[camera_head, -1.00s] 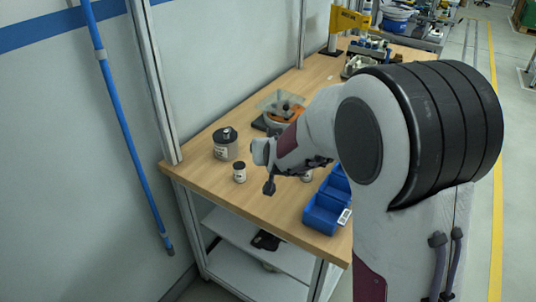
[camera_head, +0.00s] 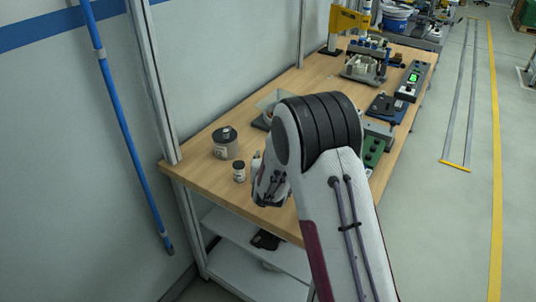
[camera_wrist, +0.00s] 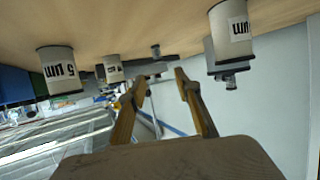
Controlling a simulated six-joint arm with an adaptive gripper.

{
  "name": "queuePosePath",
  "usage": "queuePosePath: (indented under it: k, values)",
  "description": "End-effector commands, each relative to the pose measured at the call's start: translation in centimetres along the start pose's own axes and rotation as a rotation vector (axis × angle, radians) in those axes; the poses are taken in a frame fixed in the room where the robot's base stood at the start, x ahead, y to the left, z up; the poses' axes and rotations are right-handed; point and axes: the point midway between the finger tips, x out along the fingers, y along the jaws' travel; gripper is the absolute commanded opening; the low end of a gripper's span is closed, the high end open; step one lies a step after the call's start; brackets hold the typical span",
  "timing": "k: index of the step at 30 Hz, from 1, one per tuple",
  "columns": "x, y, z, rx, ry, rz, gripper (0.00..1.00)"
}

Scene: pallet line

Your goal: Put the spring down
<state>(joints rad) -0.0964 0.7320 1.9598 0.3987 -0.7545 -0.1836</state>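I cannot make out a spring in either view. My gripper (camera_wrist: 160,84) points over the near end of the wooden workbench (camera_head: 205,186). Its two fingers are apart in the wrist view, with no object seen between their tips. In the head view my arm hides most of my gripper (camera_head: 268,198). A small dark-lidded jar (camera_head: 239,172) stands just left of it, and a white bottle (camera_head: 256,160) stands close behind. A larger grey jar (camera_head: 225,146) with a dark top stands farther left.
The wrist view is upside down, with labelled containers (camera_wrist: 57,70) on the bench. A machine (camera_head: 362,62), a blue device (camera_head: 385,108) and a grey box with a green screen (camera_head: 411,80) stand farther back. A dark object (camera_head: 266,239) lies on the lower shelf.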

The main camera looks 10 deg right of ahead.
Motion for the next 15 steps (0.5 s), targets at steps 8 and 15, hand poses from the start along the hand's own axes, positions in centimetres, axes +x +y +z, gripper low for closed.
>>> queuePosePath:
  k: [8,15]
  values:
    - [0.01,0.0,0.0,0.0,0.0,0.0,0.33]
    - [0.95,0.04,0.11,0.0,-0.002,0.0,0.33]
